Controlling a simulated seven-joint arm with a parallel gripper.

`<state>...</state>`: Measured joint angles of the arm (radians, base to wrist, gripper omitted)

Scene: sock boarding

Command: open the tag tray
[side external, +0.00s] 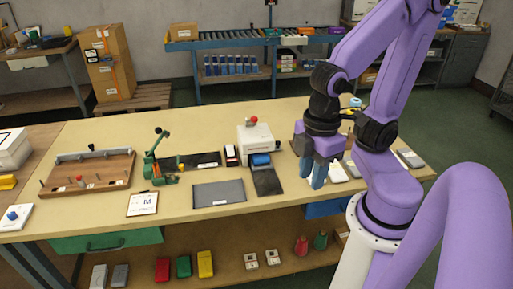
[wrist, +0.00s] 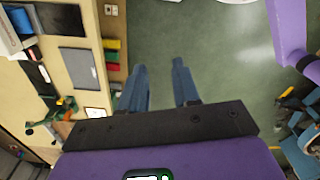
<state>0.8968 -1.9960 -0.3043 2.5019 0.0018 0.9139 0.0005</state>
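Nothing in view is plainly labelled as the tag tray, so I cannot tell which part it is. A green drawer front (side external: 108,240) with a dark handle is under the bench's front edge at left and looks shut. A blue drawer front (side external: 326,208) is under the right part of the bench, partly hidden by my arm. My gripper (side external: 316,173) points down and shows in front of the right part of the bench. In the wrist view my gripper (wrist: 160,85) has its two blue fingers apart, empty, with green floor between and beyond them.
The bench top (side external: 95,135) carries a wooden pegboard (side external: 90,173), a green clamp press (side external: 160,160), a grey mat (side external: 218,193), a card marked M (side external: 142,204) and a white machine (side external: 256,140). Coloured boxes stand on the lower shelf (side external: 225,272). Open floor (wrist: 215,45) lies beside the bench.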

